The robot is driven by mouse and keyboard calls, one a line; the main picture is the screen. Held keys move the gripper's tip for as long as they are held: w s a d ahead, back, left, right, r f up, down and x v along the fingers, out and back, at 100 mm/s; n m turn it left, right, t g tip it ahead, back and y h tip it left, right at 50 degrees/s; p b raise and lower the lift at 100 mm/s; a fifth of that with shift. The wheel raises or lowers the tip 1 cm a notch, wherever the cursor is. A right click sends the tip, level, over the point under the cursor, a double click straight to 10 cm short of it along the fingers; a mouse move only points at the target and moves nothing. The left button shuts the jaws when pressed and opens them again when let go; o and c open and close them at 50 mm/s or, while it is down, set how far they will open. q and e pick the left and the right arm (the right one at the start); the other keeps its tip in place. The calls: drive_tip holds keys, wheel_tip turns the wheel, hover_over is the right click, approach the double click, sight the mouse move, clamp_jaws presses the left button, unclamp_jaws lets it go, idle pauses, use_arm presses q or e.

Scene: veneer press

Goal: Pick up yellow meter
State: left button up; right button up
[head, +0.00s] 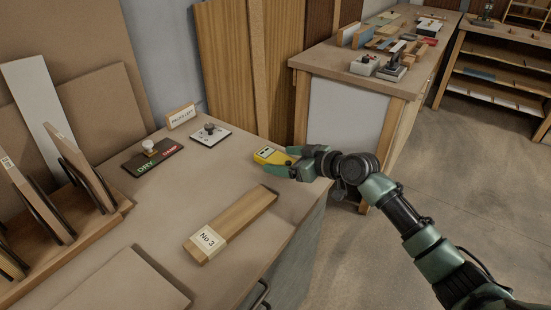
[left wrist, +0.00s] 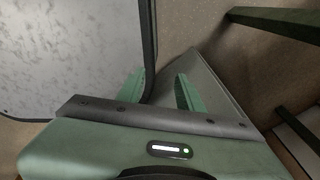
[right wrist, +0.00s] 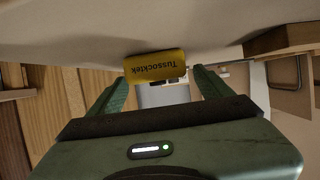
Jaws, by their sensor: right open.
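The yellow meter (head: 270,156) lies on the workbench near its right edge, its dark display facing up. It also shows in the right wrist view (right wrist: 154,66), with "Tussocktek" on its side, just ahead of and between the fingertips. My right gripper (head: 281,160) reaches in from the right, open, with its fingers at the meter's near end. I cannot tell whether they touch it. My left gripper (left wrist: 158,88) is out of the head view; in the left wrist view its fingers are apart with nothing between them.
A wooden strip labelled No 3 (head: 235,222) lies in front of the meter. A dark DRY/DAMP board (head: 153,158), a white plate with a knob (head: 211,134) and a small sign (head: 181,116) stand behind left. Board racks (head: 60,205) fill the left side.

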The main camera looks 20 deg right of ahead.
sight(267, 154)
drive_tip(key=x, duration=0.2)
drive_tip(key=shift+w+a+f, duration=0.1)
drive_tip(key=shift+w+a, duration=0.1)
drive_tip(key=shift+w, duration=0.1)
drive_tip(key=c, duration=1.6)
drive_tip(key=shift+c, duration=0.2)
